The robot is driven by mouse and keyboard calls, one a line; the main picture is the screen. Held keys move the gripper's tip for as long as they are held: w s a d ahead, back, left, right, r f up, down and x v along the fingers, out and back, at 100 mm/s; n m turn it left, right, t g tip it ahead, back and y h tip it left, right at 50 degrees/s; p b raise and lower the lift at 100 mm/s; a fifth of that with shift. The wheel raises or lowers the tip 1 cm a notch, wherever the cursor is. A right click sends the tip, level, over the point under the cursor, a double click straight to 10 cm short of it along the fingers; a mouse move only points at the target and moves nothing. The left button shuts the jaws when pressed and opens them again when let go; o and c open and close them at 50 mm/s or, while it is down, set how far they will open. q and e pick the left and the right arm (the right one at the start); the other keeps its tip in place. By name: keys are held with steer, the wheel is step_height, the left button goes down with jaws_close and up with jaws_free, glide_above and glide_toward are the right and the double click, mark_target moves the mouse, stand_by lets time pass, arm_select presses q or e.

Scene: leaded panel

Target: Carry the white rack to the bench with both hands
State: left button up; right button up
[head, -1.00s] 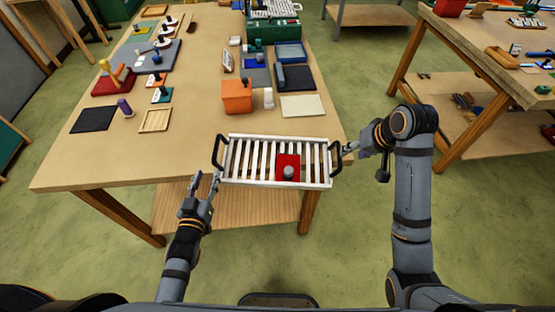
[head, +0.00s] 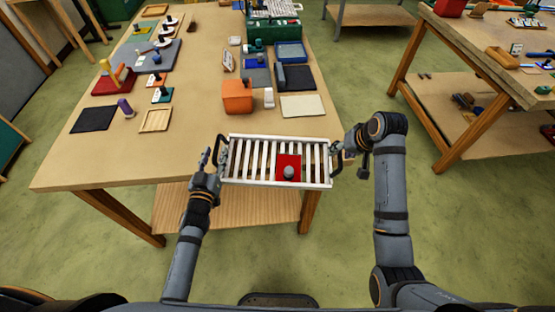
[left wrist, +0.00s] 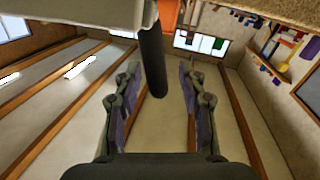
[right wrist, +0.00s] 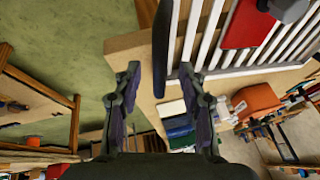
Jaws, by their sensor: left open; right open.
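The white slatted rack (head: 262,181) is at the near edge of the wooden table, with a black handle at each end. A red block (head: 285,163) with a grey knob sits on its slats. My left gripper (head: 212,158) is open at the left handle; in the left wrist view that dark handle (left wrist: 152,65) stands between the spread fingers (left wrist: 157,82). My right gripper (head: 342,150) is open at the right handle; in the right wrist view the dark handle (right wrist: 162,45) lies between its fingers (right wrist: 160,78). Whether either handle is touched cannot be told.
The wooden table (head: 190,150) holds an orange box (head: 237,97), a cream sheet (head: 302,106), a wooden tray (head: 156,120) and other items behind the rack. Another wooden bench (head: 488,60) with a lower shelf stands at right. Green floor lies open between them.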

arm_select(q)
steer(key=shift+w, duration=1.1)
arm_select(e)
steer(key=shift+x, duration=1.1)
arm_select(q)
jaws_close()
arm_select(e)
jaws_close()
